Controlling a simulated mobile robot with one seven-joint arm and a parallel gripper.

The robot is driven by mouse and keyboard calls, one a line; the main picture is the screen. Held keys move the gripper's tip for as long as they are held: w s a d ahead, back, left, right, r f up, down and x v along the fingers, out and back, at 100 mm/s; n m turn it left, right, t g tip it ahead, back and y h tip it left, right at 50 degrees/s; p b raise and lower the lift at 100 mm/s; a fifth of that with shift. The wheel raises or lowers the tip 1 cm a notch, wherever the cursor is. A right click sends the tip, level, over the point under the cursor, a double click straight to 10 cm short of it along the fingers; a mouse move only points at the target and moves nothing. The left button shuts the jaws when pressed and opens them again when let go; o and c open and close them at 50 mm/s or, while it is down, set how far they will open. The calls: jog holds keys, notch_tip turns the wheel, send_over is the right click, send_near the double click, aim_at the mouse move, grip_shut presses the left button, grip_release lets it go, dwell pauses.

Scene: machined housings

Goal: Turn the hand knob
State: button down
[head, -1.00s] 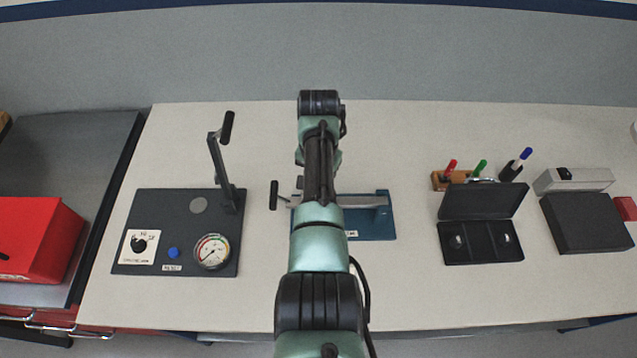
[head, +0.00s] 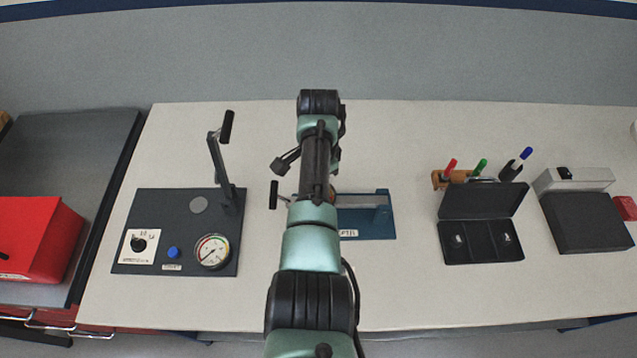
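A black rotary knob (head: 139,245) sits on a white plate at the left of the dark panel (head: 190,262). A blue fixture (head: 368,229) with a grey bar stands mid-table, and a black cross handle (head: 273,194) sticks out at its left end. Which of the two is the hand knob is not clear. My arm reaches over the fixture and hides its middle. My gripper is mostly hidden by the arm; a dark part at the arm's end (head: 282,164) shows just above the cross handle, apart from it in the picture. Its fingers cannot be made out.
The panel also carries an upright lever (head: 219,160), a blue button (head: 173,252) and a round gauge (head: 212,251). At right are an open black case (head: 481,250), pens in holders and a dark box (head: 586,223). A red box (head: 35,240) stands far left.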

dwell(0.5)
jog(key=c, duration=0.7)
grip_release()
jog(key=shift+r, duration=0.1)
notch_tip(320, 180, up, 13)
jog(key=shift+f+b, duration=0.1)
jog(key=shift+b, duration=0.65)
jog(key=shift+w, duration=0.1)
